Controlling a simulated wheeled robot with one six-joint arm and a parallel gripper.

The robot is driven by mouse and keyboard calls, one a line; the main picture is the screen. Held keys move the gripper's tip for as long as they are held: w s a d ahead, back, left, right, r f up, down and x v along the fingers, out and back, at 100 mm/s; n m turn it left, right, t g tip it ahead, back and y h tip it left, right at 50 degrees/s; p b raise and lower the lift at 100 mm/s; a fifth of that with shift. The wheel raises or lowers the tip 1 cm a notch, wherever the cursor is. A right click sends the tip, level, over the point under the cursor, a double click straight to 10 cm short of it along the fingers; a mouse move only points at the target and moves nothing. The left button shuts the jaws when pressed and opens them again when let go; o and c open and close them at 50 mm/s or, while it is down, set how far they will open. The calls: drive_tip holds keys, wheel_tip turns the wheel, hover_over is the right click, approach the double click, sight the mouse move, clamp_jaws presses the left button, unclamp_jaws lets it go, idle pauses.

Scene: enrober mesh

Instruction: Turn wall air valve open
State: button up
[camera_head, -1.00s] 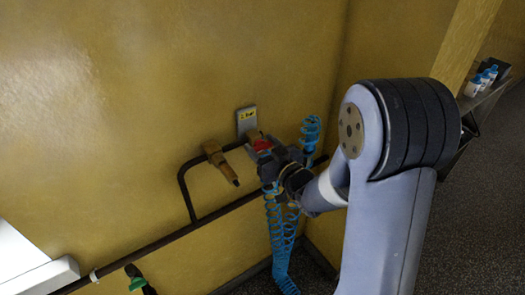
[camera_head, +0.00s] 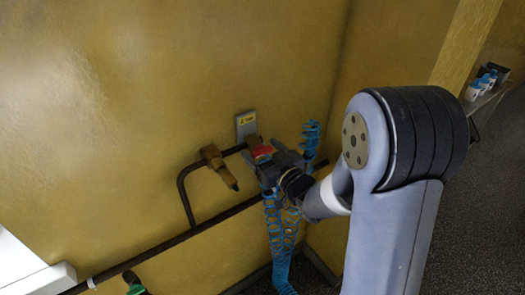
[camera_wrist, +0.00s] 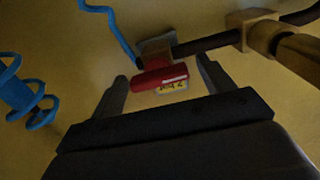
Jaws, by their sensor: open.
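The wall air valve has a red handle (camera_head: 262,154) on a dark pipe against the yellow wall. In the wrist view the red handle (camera_wrist: 161,77) lies crosswise between the finger ends, near the left finger. A brass-coloured valve body (camera_wrist: 160,55) shows behind it. My gripper (camera_head: 272,160) is at the valve in the head view, partly hiding it. In the wrist view my gripper (camera_wrist: 160,82) is open, with a finger on each side of the handle. I cannot tell whether a finger touches it.
A grey plate with a yellow label (camera_head: 246,122) is on the wall above the valve. A brass fitting (camera_head: 218,166) hangs from the pipe (camera_head: 185,195) to the left. A blue coiled hose (camera_head: 280,235) hangs below and beside my gripper. A green-handled part (camera_head: 134,283) is at lower left.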

drive_tip(key=b+v, duration=0.1)
drive_tip(key=v, duration=0.9)
drive_tip(key=shift+s+d+b, duration=0.2)
drive_tip(key=shift+s+b, duration=0.05)
drive_tip(key=shift+b, duration=0.15)
drive_tip(key=p+x, duration=0.2)
drive_tip(key=x, duration=0.8)
drive_tip(key=shift+w+a, duration=0.25)
drive_tip(key=shift+w, duration=0.05)
drive_tip(key=shift+w+a+r+p, duration=0.1)
drive_tip(key=shift+p, duration=0.3)
drive_tip(key=shift+n+p, duration=0.35)
drive_tip(key=shift+n, duration=0.15)
drive_tip(key=shift+f+b, duration=0.25)
drive_tip(key=shift+b, duration=0.3)
